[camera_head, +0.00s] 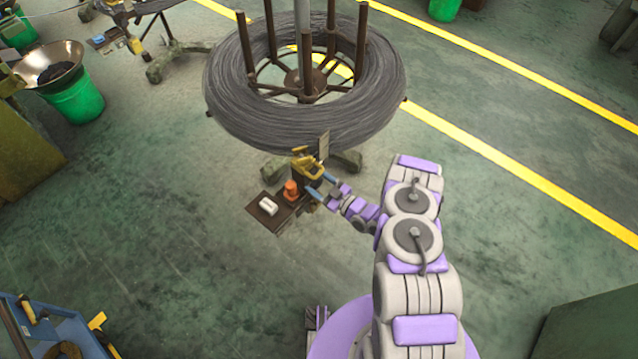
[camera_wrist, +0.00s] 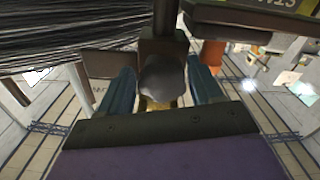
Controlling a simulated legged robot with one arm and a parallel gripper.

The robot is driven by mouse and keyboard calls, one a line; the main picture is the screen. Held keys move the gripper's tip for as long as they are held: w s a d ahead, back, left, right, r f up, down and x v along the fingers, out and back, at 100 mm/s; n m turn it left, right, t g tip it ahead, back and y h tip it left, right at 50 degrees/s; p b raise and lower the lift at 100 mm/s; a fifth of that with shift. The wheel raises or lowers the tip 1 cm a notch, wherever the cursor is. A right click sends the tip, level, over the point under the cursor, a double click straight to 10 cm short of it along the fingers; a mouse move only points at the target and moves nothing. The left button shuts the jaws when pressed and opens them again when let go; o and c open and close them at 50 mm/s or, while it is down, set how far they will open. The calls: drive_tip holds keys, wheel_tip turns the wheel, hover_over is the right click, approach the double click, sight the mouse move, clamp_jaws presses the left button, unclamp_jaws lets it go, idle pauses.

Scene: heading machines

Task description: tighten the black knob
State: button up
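A dark grey rounded knob (camera_wrist: 163,78) shows in the middle of the wrist view, in front of a dark block. The two blue fingers of my gripper (camera_wrist: 160,92) stand apart, one on each side of it, with a visible gap to each side. My gripper is open; whether its fingertips reach past the knob I cannot tell. In the head view my gripper (camera_head: 320,189) is at the right side of a small yellow-and-dark device (camera_head: 306,166). The knob itself cannot be made out there.
A large wire coil (camera_head: 240,112) on a post stand is just behind the device. A brown plate (camera_head: 258,201) with a white item (camera_head: 267,207) and an orange part (camera_head: 291,188) lies left of my gripper. A blue cart (camera_head: 60,325) is at lower left. The green floor between is clear.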

drive_tip(key=shift+a, duration=0.2)
drive_tip(key=c, duration=0.8)
